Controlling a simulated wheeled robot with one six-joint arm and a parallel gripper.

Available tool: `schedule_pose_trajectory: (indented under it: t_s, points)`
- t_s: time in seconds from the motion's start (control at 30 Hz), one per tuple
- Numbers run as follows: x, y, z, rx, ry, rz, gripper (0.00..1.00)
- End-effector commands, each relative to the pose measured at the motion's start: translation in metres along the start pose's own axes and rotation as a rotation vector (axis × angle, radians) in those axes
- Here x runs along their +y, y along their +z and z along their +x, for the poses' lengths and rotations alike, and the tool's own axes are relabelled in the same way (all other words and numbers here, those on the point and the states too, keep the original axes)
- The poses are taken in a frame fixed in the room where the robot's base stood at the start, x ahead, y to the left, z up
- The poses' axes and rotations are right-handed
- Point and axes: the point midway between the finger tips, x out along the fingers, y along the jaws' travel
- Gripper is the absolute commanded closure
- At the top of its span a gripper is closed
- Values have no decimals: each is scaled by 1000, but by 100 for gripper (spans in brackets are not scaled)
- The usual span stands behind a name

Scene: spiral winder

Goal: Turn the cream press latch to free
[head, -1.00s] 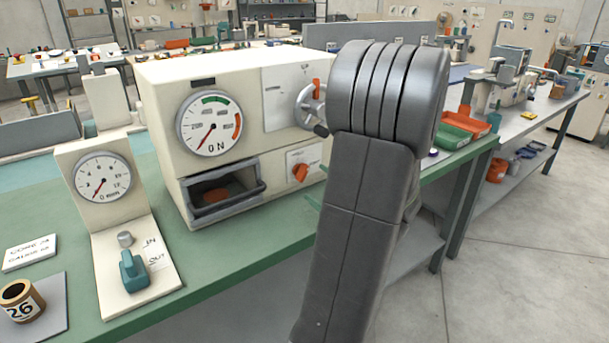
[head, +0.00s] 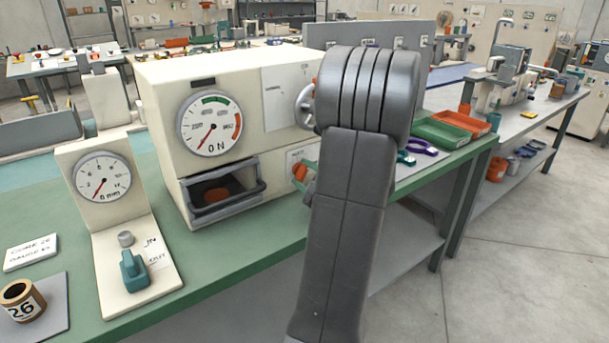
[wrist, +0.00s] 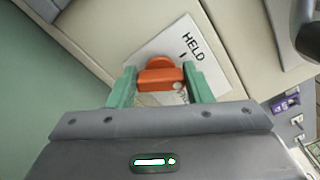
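The cream press (head: 165,90) stands on the green bench with a dial on its front. Its orange latch (head: 299,172) sits low on the front's right side, on a white label plate. In the wrist view the latch (wrist: 160,78) lies between the two green fingers of my gripper (wrist: 161,82), one on each side. The fingers are very close to its sides; whether they press on it is unclear. "HELD" shows beside the latch; other lettering is partly hidden by the latch and right finger. In the head view my arm hides most of my gripper.
The press's grey drawer (head: 225,190) holds a reddish-brown piece. A grey handwheel (head: 306,106) sits above the latch, close to my arm. A gauge stand (head: 103,180) with a teal clamp is at left. Green (head: 440,133) and orange (head: 462,121) trays lie at right.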

Motion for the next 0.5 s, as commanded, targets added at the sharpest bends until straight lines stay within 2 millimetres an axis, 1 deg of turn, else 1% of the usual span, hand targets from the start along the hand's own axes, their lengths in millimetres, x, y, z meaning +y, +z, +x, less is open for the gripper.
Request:
schedule_pose_trajectory:
  t_s: [0.27,0.5]
  points:
    - [0,0,0,0,1,20,77]
    - [-1,0,0,1,1,126,77]
